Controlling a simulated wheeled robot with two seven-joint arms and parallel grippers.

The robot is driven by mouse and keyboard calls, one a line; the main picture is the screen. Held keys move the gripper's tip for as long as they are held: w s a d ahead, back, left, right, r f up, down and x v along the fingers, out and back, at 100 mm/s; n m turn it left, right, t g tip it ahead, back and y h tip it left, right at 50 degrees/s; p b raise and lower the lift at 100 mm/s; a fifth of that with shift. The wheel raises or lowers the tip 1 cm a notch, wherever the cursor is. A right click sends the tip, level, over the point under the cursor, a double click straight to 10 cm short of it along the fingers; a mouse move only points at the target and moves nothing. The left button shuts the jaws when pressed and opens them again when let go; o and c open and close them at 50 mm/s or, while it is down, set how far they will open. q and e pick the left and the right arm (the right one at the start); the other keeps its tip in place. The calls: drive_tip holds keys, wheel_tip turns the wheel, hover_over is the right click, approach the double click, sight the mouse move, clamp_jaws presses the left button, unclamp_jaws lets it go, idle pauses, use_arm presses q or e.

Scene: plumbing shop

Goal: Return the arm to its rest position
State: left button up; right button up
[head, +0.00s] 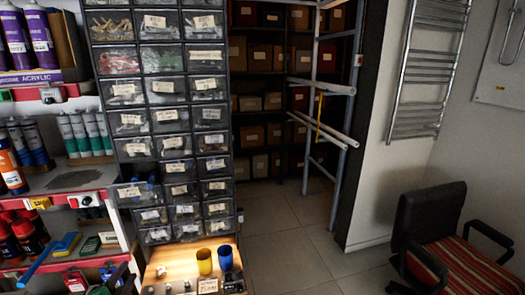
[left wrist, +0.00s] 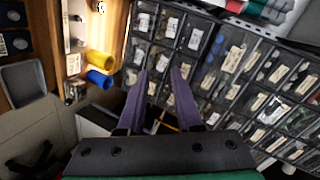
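My left gripper (left wrist: 159,74) shows in the left wrist view. Its two purple fingers are apart, with nothing held between them. Behind the fingers is the cabinet of small labelled drawers (left wrist: 228,60), tilted in that view. The same drawer cabinet (head: 166,90) stands left of centre in the head view. I cannot make out the left gripper clearly in the head view. My right gripper is in neither view.
A wooden counter holds a yellow cup (head: 204,262) and a blue cup (head: 225,258). One lower drawer (head: 130,192) sticks out. Shelves of tubes and cans stand at left. A chair (head: 445,240) is at right; tiled floor (head: 290,235) is clear between.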

use_arm(q)
drive_tip(key=s+d+f+n+g+h, duration=0.5)
drive_tip(key=s+d+f+n+g, duration=0.4)
drive_tip(key=s+d+f, duration=0.6)
wheel_tip(320, 180, down, 22)
drive_tip(key=s+m+g, duration=0.1)
drive_tip(key=s+g, duration=0.1)
drive_tip(key=s, duration=0.1)
drive_tip(key=s+a+f+g, duration=0.1)
drive_tip(key=s+a+f, duration=0.2)
drive_tip(key=s+f, duration=1.1)
drive_tip(key=shift+s+a, duration=0.4)
drive_tip(key=shift+s, duration=0.8)
drive_tip(key=shift+f, duration=0.1)
idle(1.0)
